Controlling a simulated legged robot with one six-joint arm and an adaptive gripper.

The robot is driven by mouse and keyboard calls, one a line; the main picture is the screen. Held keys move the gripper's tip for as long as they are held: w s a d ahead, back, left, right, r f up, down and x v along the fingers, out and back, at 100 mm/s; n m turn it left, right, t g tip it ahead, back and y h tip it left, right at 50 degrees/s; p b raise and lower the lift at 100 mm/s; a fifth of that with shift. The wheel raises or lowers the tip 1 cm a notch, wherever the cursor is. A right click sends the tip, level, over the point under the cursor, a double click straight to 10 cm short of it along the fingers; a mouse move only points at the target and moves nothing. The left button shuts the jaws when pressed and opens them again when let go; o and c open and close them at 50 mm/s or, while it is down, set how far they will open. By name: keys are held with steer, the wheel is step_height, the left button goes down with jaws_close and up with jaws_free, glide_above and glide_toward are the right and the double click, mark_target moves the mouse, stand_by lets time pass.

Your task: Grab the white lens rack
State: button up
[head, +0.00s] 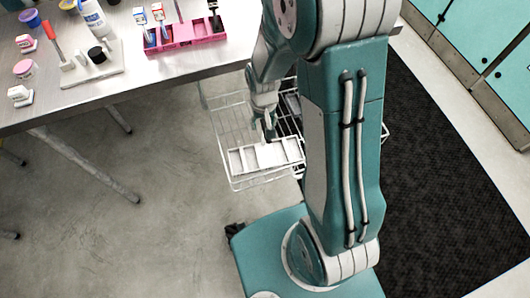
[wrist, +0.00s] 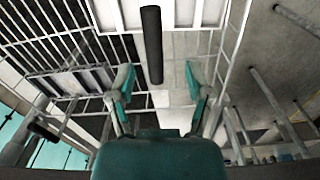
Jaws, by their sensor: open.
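The white lens rack (head: 251,158) is a pale tray with several compartments, resting in a wire basket in the head view. In the wrist view its white surface (wrist: 188,14) shows at the top edge, mostly cut off. A dark upright bar (wrist: 152,42), apparently the rack's handle, stands out toward my gripper. My gripper (wrist: 158,74) is open, with one teal finger on each side of the bar's near end. I see gaps between bar and fingers. In the head view my gripper (head: 268,122) is just above the rack, partly hidden by my arm.
The wire basket (head: 226,168) surrounds the rack, and its wires (wrist: 232,45) run close beside the fingers. A metal table (head: 190,65) with bottles, a pink tray (head: 197,35) and a white stand (head: 92,75) is at upper left. Teal cabinets (head: 470,40) are at right.

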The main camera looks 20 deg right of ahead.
steer(key=f, duration=0.4)
steer(key=shift+d+f, duration=0.15)
steer(key=shift+d, duration=0.1)
jaws_close()
steer(key=shift+s, duration=0.1)
